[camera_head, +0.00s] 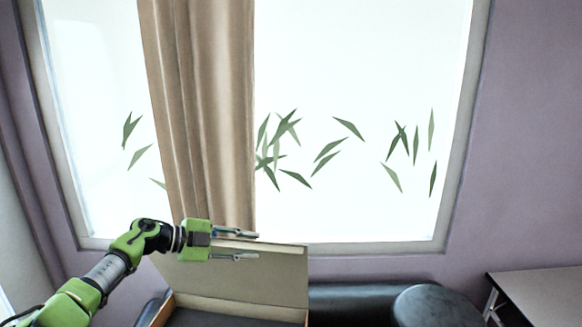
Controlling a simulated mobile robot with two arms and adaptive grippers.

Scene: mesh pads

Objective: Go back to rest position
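My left gripper (247,246) is green with grey fingers and points to the right. It is open, with its two fingers apart and nothing between them. My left arm comes in from the lower left. The gripper is in front of the raised beige panel of a box (240,275) at the bottom centre. The box's dark inside shows only in part at the lower edge. My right gripper is not in the head view.
A bright window (350,80) with green leaf shapes and a brown curtain (205,110) fills the back. A dark rounded seat (435,306) stands at the lower right. A table (540,297) is at the far right. The air right of the gripper looks clear.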

